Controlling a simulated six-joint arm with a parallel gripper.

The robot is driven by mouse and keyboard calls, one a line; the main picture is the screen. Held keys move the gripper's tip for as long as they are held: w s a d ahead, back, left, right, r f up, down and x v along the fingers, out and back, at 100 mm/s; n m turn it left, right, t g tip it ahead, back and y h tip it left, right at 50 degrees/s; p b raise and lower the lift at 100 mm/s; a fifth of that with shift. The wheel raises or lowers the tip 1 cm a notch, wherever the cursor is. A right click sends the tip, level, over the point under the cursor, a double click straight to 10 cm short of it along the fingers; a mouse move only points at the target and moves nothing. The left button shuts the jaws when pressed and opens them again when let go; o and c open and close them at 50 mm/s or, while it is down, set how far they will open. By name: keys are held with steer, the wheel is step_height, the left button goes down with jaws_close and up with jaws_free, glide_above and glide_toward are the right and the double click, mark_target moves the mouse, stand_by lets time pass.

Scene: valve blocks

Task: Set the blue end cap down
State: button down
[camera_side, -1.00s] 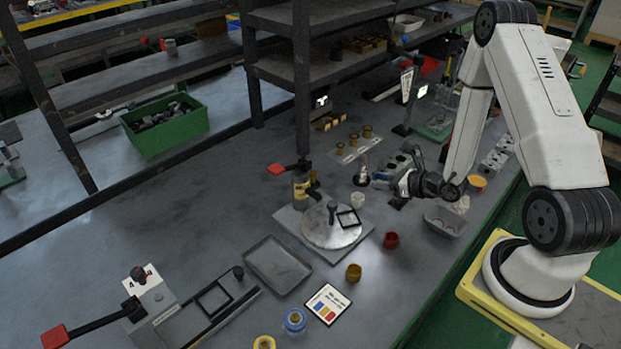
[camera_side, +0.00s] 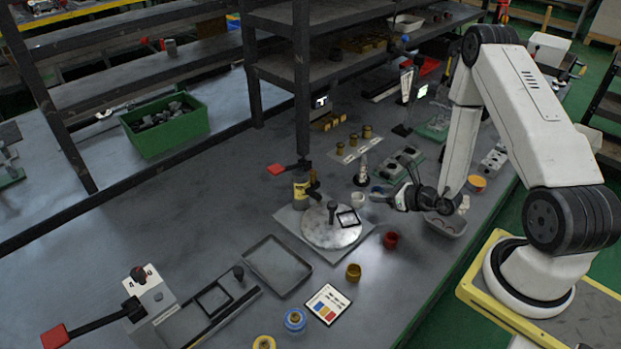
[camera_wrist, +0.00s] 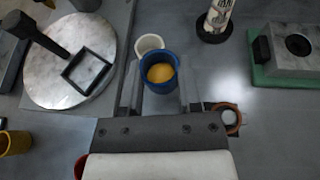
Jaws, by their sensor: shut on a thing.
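The blue end cap (camera_wrist: 158,86), a round cup shape with a yellow inside, is between the fingers of my gripper (camera_wrist: 159,80) in the wrist view. The gripper is shut on it and its opening faces the camera. In the side view my gripper (camera_side: 379,195) is just right of a small white cup (camera_side: 358,199), and the cap is mostly hidden by the fingers. In the wrist view the white cup (camera_wrist: 149,43) shows just beyond the cap, partly covered by it. I cannot tell how high the cap is above the table.
A round plate (camera_side: 330,234) with a black square frame and post stands to the left. A red cup (camera_side: 391,239) and a yellow cup (camera_side: 354,272) stand nearer the front. An empty grey tray (camera_side: 277,264) lies further left. A grey block on a green base (camera_wrist: 285,52) stands right in the wrist view.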

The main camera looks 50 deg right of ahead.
mark_target(378, 211)
steer(key=shift+f, duration=0.15)
steer(key=shift+f, duration=1.65)
steer(key=shift+f, duration=0.15)
steer(key=c, duration=0.6)
jaws_free()
steer(key=shift+r, duration=0.2)
